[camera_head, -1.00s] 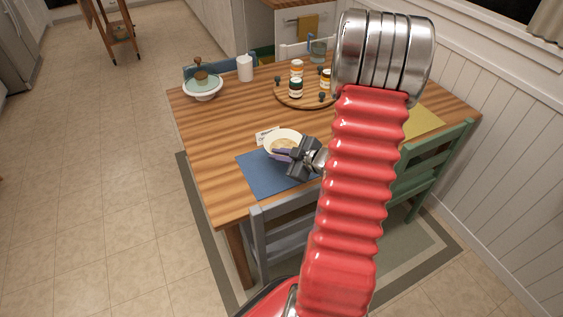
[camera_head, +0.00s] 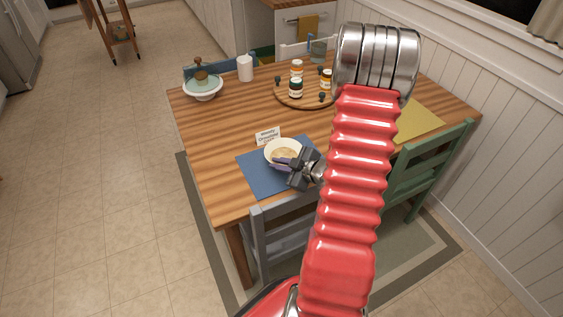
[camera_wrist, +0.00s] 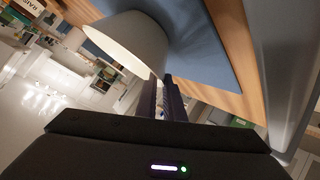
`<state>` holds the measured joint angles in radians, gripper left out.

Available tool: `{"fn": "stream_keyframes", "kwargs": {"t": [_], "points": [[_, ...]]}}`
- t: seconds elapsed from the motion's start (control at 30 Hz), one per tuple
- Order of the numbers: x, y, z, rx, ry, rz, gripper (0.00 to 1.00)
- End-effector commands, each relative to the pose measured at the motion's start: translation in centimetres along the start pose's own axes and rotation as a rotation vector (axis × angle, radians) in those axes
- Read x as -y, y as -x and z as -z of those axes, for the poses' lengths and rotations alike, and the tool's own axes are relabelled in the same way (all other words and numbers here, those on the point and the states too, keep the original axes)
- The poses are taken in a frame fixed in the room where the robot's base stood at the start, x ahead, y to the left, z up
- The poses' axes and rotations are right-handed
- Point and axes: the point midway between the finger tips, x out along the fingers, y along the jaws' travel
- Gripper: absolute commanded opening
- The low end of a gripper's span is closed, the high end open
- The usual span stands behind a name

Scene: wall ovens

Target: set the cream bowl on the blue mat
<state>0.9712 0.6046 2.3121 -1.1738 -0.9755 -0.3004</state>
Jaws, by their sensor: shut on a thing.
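The cream bowl (camera_head: 281,148) is over the blue mat (camera_head: 258,178) in the head view, roughly upright, near the mat's far side. My gripper (camera_head: 285,163) is shut on the bowl's near right rim. In the wrist view the bowl (camera_wrist: 128,38) shows its pale outer wall between the finger tips (camera_wrist: 163,85), with the blue mat (camera_wrist: 208,42) close beside its base and a shadow on it. Whether the base touches the mat I cannot tell. The bowl's near right side is partly hidden by my gripper.
A small white card (camera_head: 268,136) stands just behind the bowl. A round wooden tray (camera_head: 305,101) with several jars is farther back. A grey chair (camera_head: 280,235) is at the near edge. The left tabletop is clear.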

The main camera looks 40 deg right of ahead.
Motion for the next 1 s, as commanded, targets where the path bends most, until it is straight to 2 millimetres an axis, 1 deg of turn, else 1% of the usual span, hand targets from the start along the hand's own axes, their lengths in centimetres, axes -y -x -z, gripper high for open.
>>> {"fn": "stream_keyframes", "kwargs": {"t": [0.1,0.13,0.4,0.67,0.77,0.87,1.0], "points": [[-0.1,0.0,0.0,0.000,0.001,-0.001,0.00],[0.0,0.0,0.0,0.001,0.000,0.000,0.09],[0.0,0.0,0.0,0.001,0.000,0.000,0.27],[0.0,0.1,0.0,0.001,0.000,0.000,0.27],[-0.1,0.5,0.0,0.001,-0.001,-0.001,0.27],[-0.1,1.3,0.0,0.001,0.001,-0.002,0.27],[-0.2,3.2,0.0,0.002,-0.001,-0.004,0.27]]}}
